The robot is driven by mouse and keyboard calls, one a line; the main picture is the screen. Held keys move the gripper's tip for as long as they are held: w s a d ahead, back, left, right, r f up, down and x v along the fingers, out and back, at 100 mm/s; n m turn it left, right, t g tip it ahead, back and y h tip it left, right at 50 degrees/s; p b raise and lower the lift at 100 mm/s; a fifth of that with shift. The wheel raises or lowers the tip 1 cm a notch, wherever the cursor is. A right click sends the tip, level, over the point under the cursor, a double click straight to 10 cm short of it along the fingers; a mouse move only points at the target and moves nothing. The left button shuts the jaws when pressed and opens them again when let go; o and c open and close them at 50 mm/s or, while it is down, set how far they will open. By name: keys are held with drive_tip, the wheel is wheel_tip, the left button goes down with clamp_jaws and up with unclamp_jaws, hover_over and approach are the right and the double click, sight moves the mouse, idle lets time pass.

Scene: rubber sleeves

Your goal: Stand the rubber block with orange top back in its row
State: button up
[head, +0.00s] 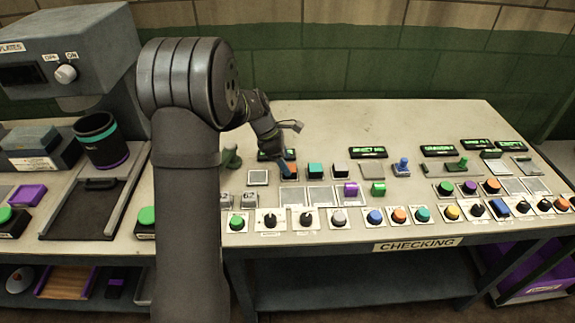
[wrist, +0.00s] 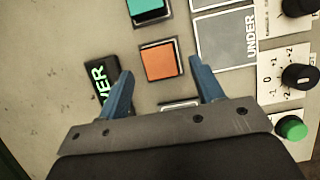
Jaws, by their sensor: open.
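The rubber block with orange top (wrist: 160,60) shows from above in the wrist view, its top square to a dark-edged pad under it. In the head view the block (head: 293,171) is partly hidden by my gripper (head: 284,165). The teal one also shows at the top edge of the wrist view (wrist: 148,8). My gripper (wrist: 161,70) is open, its two blue fingers apart on either side of the orange top; contact cannot be told.
An OVER display (wrist: 101,82) lies left of the fingers and an UNDER plate (wrist: 226,40) right of them. Knobs (wrist: 299,77) line the bench front. Purple (head: 351,188) and green (head: 378,188) blocks stand in the nearer row. The bench behind the displays is clear.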

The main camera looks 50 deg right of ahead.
drive_tip(key=v, duration=0.9)
drive_tip(key=shift+r, duration=0.25)
drive_tip(key=shift+a, duration=0.1)
drive_tip(key=x, duration=1.2)
drive_tip(key=shift+r, duration=1.85)
